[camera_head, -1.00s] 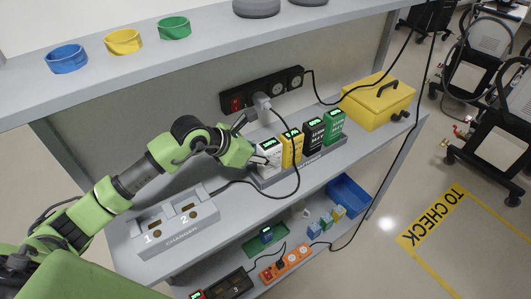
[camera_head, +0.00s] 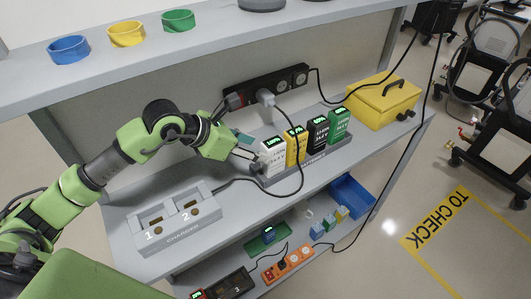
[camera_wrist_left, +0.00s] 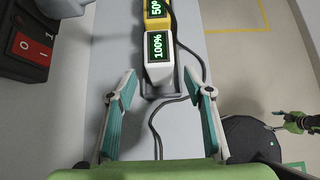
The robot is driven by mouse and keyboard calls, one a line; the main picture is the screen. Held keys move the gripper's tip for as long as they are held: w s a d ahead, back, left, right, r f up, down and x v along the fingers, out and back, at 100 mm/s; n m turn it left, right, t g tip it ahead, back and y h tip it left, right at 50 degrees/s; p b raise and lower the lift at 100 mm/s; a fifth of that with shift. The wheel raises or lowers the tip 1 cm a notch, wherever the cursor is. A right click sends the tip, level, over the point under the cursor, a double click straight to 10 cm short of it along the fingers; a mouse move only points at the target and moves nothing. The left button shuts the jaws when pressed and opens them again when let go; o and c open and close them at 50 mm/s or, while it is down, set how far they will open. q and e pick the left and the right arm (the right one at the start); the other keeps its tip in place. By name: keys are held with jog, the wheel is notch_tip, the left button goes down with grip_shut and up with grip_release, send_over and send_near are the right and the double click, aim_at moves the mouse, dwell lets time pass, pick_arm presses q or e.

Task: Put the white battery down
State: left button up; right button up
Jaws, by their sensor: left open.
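The white battery (camera_head: 272,157) stands upright at the left end of the battery rack (camera_head: 312,165), beside the yellow battery (camera_head: 296,146). Its display reads 100%. My left gripper (camera_head: 247,155) is open and empty, just left of the white battery. In the left wrist view the white battery (camera_wrist_left: 160,62) lies ahead of my two spread fingers (camera_wrist_left: 163,105), apart from them. The yellow battery (camera_wrist_left: 157,14) is behind it. My right gripper is not in view.
A black battery (camera_head: 317,135) and a green battery (camera_head: 339,125) fill the rack's other places. The charger (camera_head: 175,220) has two empty slots. A power strip (camera_head: 265,87) with cables is behind; a cable loops in front of the rack. A yellow box (camera_head: 383,100) stands right.

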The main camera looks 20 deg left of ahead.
pick_arm(q)
jog(key=shift+b+v, duration=0.45)
jog(key=shift+v, duration=2.3)
jog(key=shift+d, duration=0.1)
